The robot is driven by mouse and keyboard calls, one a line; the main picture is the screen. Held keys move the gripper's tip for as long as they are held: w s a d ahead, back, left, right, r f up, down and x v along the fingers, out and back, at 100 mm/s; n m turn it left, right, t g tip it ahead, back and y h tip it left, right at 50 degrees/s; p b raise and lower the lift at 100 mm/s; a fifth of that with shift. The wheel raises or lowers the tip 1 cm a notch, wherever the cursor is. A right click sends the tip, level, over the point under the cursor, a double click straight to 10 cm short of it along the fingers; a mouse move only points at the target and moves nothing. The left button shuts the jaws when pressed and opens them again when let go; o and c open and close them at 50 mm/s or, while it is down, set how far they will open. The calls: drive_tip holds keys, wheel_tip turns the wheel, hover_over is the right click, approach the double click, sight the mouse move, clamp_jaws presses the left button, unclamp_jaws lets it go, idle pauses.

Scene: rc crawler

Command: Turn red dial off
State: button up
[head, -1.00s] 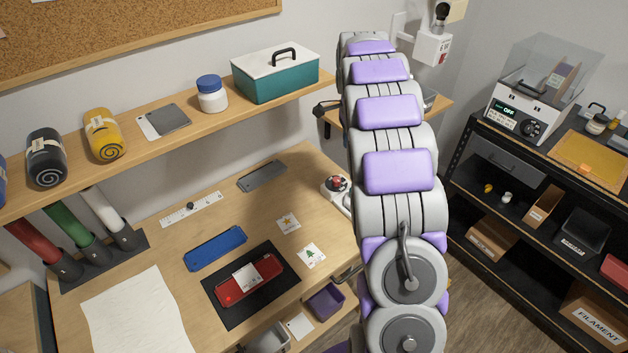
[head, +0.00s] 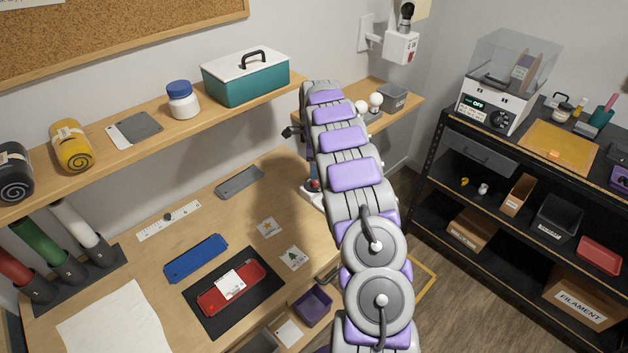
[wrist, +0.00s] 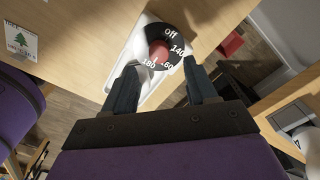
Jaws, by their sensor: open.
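The dial, with a red middle (wrist: 160,53) and a black ring marked off, 140, 160 and 180, sits on a white base (wrist: 147,76) in the wrist view. The off mark is at the top of the ring and 160 and 180 are at the bottom. I cannot tell exactly where the dial points. In the head view the red dial (head: 313,185) is partly hidden by my arm on the desk's right side. My gripper (wrist: 160,83) is open, with its two dark fingers apart just short of the dial and nothing between them.
The wooden desk (head: 130,265) holds a blue case (head: 196,258), a red case (head: 230,288) on a black mat, and cards. A shelf (head: 230,112) with a teal box (head: 245,80) runs above it. A black rack (head: 436,165) stands at the right.

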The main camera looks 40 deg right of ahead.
sight(315, 183)
drive_tip(key=shift+f+b, duration=0.45)
drive_tip(key=shift+f, duration=2.2)
drive_tip(key=shift+c, duration=0.2)
drive_tip(key=c, duration=1)
